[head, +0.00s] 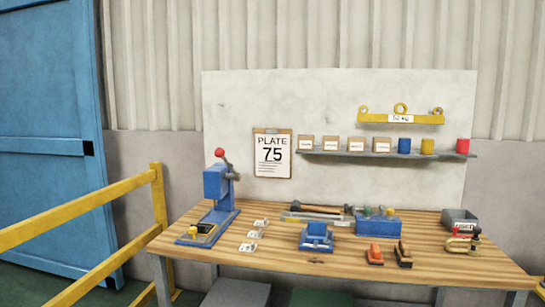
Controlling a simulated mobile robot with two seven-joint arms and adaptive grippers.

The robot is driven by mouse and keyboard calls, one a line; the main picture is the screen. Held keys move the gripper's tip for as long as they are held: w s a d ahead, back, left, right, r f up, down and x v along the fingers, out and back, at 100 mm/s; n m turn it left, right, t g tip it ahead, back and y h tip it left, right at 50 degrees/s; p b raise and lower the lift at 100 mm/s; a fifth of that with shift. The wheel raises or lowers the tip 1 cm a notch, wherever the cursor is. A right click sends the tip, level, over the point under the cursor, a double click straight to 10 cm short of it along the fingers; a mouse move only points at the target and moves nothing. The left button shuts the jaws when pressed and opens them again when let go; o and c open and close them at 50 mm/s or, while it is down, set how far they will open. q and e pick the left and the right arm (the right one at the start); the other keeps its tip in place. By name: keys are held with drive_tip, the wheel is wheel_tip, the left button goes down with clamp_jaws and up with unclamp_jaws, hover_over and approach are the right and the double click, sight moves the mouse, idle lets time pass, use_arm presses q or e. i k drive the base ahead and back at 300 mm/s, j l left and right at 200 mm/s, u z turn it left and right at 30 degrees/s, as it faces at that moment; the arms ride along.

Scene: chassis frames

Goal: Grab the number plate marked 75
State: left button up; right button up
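Three small pale number plates lie in a slanting row on the wooden workbench, right of the blue press. The far plate (261,222), the middle plate (254,234) and the near plate (247,247) each carry dark marks too small to read, so I cannot tell which one is 75. A clipboard (272,153) on the wall panel behind reads "PLATE 75". Neither of my grippers is in view.
The workbench (280,240) also holds a blue lever press (217,195), a blue fixture (316,236), orange and brown blocks, a grey bin (460,218) and clamps. A yellow railing (90,205) runs along the left. A shelf (350,154) holds boxes and cans.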

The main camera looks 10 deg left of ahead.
sight(244, 247)
drive_tip(key=i+j+u, duration=0.1)
drive_tip(key=i+u, duration=0.4)
drive_tip(key=i, duration=1)
